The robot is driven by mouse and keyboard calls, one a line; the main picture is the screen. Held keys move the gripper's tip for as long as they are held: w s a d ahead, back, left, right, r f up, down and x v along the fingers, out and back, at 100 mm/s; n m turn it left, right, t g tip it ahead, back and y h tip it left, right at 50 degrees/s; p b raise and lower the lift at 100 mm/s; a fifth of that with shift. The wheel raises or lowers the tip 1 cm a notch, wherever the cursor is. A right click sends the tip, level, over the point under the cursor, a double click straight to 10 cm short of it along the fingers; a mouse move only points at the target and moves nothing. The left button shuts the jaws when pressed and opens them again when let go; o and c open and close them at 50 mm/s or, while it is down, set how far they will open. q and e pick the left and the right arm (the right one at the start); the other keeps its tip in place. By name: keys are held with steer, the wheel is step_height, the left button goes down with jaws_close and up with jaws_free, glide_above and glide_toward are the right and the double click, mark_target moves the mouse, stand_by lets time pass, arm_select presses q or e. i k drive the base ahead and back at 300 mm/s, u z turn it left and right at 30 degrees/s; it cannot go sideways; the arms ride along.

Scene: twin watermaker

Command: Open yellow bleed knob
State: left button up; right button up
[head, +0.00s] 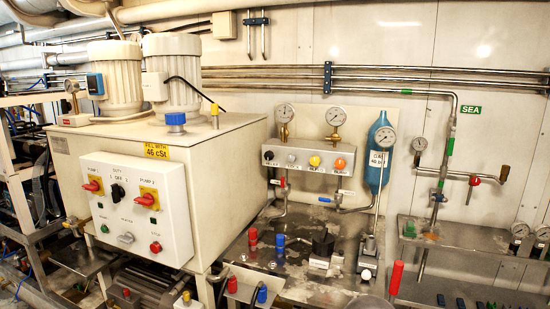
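A yellow knob (314,161) sits on the front of a grey valve block (272,157) mounted on the wall panel. It is one of a row of knobs, between a whitish knob (291,159) and an orange-red knob (340,164). Small labels run below the knobs but are too small to read surely. Whether the yellow knob is open or closed cannot be told. Neither of my grippers is in the head view.
Two gauges (335,116) stand above the block, and a blue cylinder (379,150) is to its right. A control box (136,208) on a large tank (215,150) stands at left. Red and blue fittings (280,242) rise from the metal bench below. A red handle (396,277) stands front right.

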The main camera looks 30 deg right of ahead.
mark_target(315, 160)
steer(key=u, duration=0.05)
steer(key=i, duration=0.9)
steer(key=z, duration=0.4)
